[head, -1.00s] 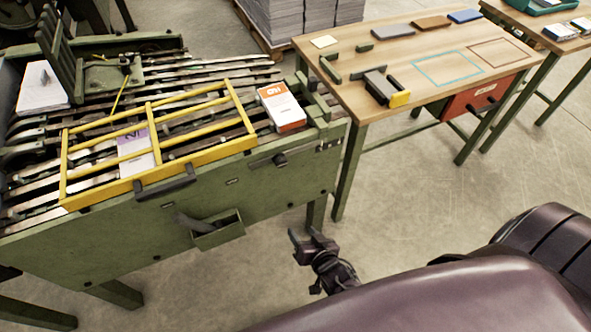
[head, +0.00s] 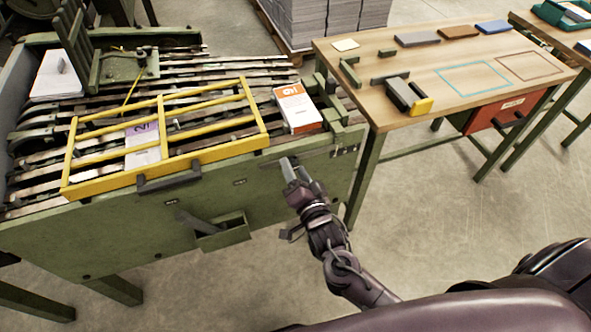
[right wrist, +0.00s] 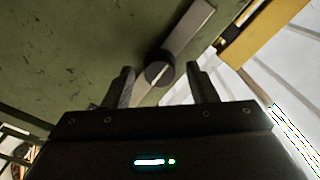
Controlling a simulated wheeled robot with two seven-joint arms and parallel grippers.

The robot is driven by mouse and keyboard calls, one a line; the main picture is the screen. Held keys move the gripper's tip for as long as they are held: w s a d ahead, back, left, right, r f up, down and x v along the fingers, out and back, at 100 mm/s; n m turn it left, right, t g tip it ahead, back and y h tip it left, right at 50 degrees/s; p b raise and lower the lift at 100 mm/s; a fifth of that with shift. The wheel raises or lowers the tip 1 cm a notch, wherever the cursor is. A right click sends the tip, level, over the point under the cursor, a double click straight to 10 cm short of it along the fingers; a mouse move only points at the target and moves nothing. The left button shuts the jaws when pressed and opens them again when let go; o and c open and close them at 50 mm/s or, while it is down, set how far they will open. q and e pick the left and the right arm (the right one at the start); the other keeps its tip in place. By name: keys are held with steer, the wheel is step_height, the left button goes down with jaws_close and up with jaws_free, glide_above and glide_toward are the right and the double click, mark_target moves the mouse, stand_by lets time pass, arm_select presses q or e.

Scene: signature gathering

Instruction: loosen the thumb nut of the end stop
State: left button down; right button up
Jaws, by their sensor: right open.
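The thumb nut (right wrist: 159,72) is a dark round knob on a grey metal bar (right wrist: 190,30) on the green machine side, in the right wrist view. In the head view my right gripper covers the nut. My right gripper (head: 291,165) is open at the upper right of the green front panel. In the right wrist view its two fingers (right wrist: 160,80) stand on either side of the nut with gaps; I cannot tell the depth between fingertips and nut. A green bracket (head: 335,118) beside the orange and white packet looks like the end stop. My left gripper is out of view.
The yellow guard frame (head: 165,138) lies over the metal bars to the left, with a black handle (head: 168,181) at its front. A small open green box (head: 224,231) juts from the panel below left. A wooden table (head: 430,75) stands to the right.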

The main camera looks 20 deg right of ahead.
steer(key=shift+w, duration=0.2)
steer(key=c, duration=1)
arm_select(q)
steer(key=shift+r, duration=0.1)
arm_select(e)
steer(key=shift+o, duration=0.2)
